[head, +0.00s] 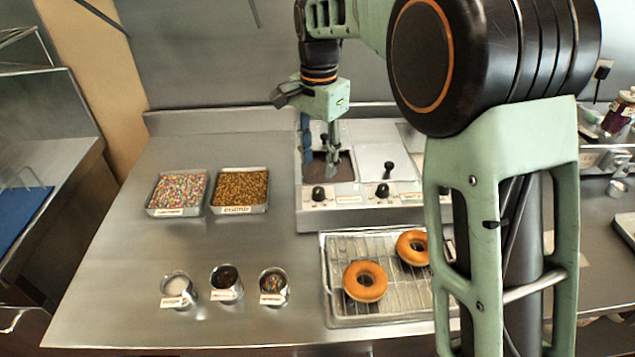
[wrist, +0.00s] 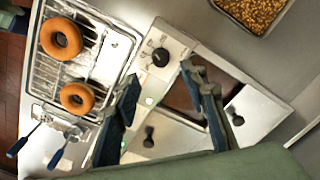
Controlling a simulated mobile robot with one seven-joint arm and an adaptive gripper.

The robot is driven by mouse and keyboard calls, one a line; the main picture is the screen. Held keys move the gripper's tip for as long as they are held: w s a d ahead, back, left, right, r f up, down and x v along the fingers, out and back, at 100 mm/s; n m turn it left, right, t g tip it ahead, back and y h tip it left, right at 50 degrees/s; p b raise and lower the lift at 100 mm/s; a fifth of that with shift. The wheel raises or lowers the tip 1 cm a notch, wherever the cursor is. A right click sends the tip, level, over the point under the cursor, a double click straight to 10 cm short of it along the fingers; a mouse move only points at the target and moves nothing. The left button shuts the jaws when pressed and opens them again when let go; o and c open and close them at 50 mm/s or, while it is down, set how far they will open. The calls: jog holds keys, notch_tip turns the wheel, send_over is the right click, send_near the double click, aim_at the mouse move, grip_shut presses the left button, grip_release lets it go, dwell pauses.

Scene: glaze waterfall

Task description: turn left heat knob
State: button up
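The left heat knob (head: 318,194) is a black dial on the front panel of the steel glaze warmer (head: 345,203), left of a second black knob (head: 382,190). It shows in the wrist view (wrist: 160,57) with markings around it, just beyond and between the fingertips. My gripper (head: 322,165) points down over the left well, above and behind the left knob. In the wrist view my gripper (wrist: 160,78) is open, with nothing between its fingers. It looks apart from the knob. The second front knob seems hidden behind a finger in the wrist view.
A wire rack (head: 340,300) with two donuts stands in front of the warmer. Trays of coloured sprinkles (head: 178,190) and brown bits (head: 240,188) lie left. Several small cups stand at the front left. A lid handle (head: 388,168) rises from the right well's lid.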

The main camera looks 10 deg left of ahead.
aim_at(319, 190)
notch_tip(319, 190, down, 8)
jog(key=shift+r, duration=0.1)
jog(key=shift+c, duration=0.3)
grip_shut()
